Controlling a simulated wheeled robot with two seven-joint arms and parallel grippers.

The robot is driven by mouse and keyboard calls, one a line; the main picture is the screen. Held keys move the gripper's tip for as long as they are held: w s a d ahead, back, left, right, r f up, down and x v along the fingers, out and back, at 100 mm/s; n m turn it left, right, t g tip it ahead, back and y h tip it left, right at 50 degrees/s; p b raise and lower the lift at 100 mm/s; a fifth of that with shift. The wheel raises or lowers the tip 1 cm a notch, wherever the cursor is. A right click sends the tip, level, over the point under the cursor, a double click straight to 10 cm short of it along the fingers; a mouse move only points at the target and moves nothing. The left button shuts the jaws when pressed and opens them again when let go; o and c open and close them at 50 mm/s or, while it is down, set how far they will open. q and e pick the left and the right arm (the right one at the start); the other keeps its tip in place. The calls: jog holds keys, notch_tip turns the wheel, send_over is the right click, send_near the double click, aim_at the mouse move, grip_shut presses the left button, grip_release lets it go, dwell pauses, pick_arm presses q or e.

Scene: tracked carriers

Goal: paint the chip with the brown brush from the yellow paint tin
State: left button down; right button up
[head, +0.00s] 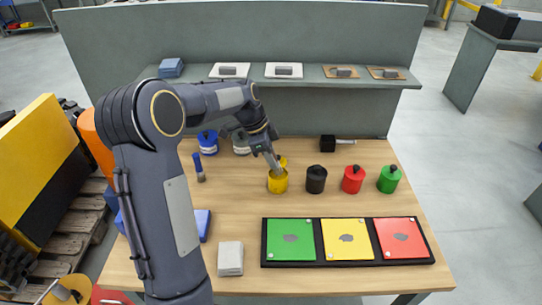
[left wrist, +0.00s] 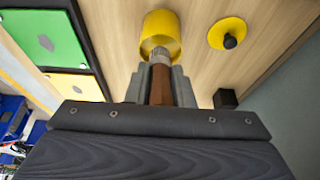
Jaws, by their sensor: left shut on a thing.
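The yellow paint tin (head: 278,183) stands open on the wooden table and shows in the left wrist view (left wrist: 161,24). My left gripper (head: 271,155) is shut on the brown brush (left wrist: 160,84), above the tin. The brush points down, with its grey ferrule at the tin's mouth; its bristles are hidden. The yellow lid (left wrist: 227,33) with a black knob lies apart from the tin. A black tray (head: 348,264) holds green (head: 283,252), yellow (head: 335,251) and red (head: 414,250) panels, each with a grey patch. I cannot tell which thing is the chip. My right gripper is not in view.
Closed black (head: 316,181), red (head: 353,181) and green (head: 388,181) tins stand right of the yellow one. A blue-handled brush (head: 198,166) stands at left. A white block (head: 230,259) lies near the front. A grey shelf (head: 310,86) bounds the back.

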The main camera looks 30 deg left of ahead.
pick_arm(q)
jog(key=shift+f+b, duration=0.55)
jog(key=shift+f, duration=0.1)
dwell(1.4)
jog(key=shift+r, duration=0.1)
jog(key=shift+r+p, duration=2.55)
jog(key=shift+r, duration=0.95)
